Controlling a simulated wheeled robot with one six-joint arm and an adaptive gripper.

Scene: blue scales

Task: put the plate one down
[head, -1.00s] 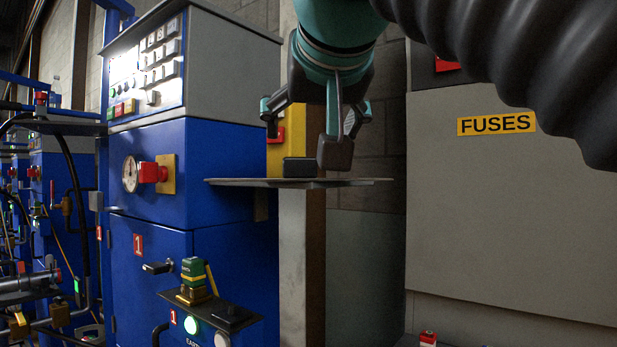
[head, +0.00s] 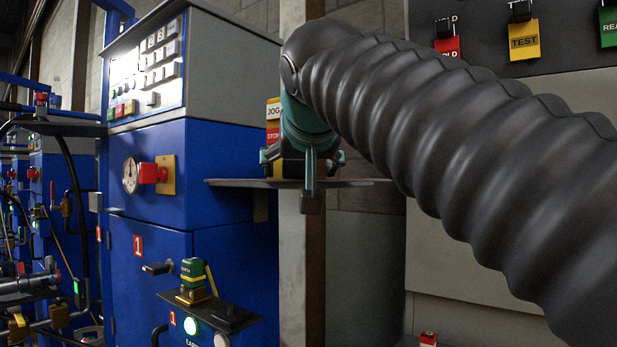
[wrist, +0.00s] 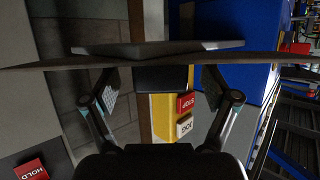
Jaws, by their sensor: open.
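I cannot tell for certain which thing is plate one; small red plates marked 1 show on the blue cabinet door (head: 138,245) and by the lower shelf (head: 173,317). My gripper (head: 304,172) is open at the upper grey shelf (head: 235,183), one finger hanging in front of its edge. In the wrist view, the fingers (wrist: 160,82) stand apart on either side of a dark block (wrist: 175,78) against the shelf. Nothing is clearly held. A yellow block (wrist: 163,118) with red STOP and white JOG labels shows behind; the gripper partly hides it in the head view.
The blue cabinet (head: 190,170) stands left of my gripper, with a red knob (head: 150,173). A lower dark shelf (head: 240,316) carries a green block (head: 192,270). HOLD (head: 447,47) and TEST (head: 523,40) tags hang at upper right. My arm covers much of the right side.

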